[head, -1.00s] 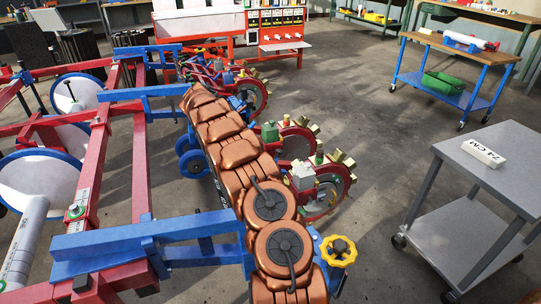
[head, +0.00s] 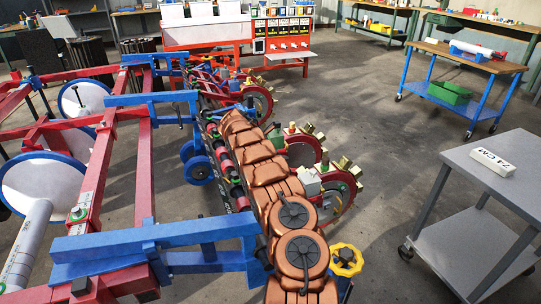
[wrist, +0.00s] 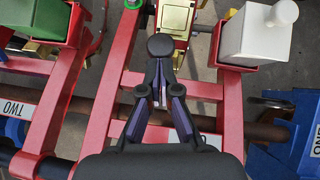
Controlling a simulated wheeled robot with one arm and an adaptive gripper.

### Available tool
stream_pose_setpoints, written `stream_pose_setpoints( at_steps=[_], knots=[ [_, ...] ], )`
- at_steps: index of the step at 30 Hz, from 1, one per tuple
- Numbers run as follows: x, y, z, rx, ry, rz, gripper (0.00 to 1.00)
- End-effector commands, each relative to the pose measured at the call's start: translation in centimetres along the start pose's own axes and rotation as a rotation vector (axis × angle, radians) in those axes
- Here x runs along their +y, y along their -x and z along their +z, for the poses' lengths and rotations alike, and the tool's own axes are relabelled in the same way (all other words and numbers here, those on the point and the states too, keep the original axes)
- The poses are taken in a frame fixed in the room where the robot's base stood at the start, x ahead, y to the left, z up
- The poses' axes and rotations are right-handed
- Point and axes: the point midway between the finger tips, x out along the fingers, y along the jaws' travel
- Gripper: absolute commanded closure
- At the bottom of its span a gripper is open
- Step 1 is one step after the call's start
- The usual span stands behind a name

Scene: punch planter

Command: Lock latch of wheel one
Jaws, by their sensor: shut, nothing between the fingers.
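My gripper (wrist: 160,72) is shut and empty in the wrist view, above the red frame bars (wrist: 112,85). A brass part (wrist: 176,18) lies just beyond its tips; I cannot tell whether it is a latch. A label reading "ONE" (wrist: 315,138) is on a blue part at the right edge, and a "TWO" label (wrist: 16,108) is at the left. In the head view, red planter wheel units stand right of my copper arm, the nearest (head: 345,188) with brass pieces on top. The gripper is hidden there, and no latch can be made out clearly.
A white box (wrist: 262,35) and a green box (wrist: 48,18) flank the gripper. A blue frame beam (head: 150,240) with a yellow knob (head: 347,258) is near. A grey cart (head: 480,185) stands right; floor between is clear.

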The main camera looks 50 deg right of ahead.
Motion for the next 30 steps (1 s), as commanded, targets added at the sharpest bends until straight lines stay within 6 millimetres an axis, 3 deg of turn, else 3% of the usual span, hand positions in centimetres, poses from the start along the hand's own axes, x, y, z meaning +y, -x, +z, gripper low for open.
stream_pose_setpoints(
  at_steps=[30],
  knots=[
    [-0.2,-1.6,1.3,0.060,-0.004,0.003,1.00]
  ],
)
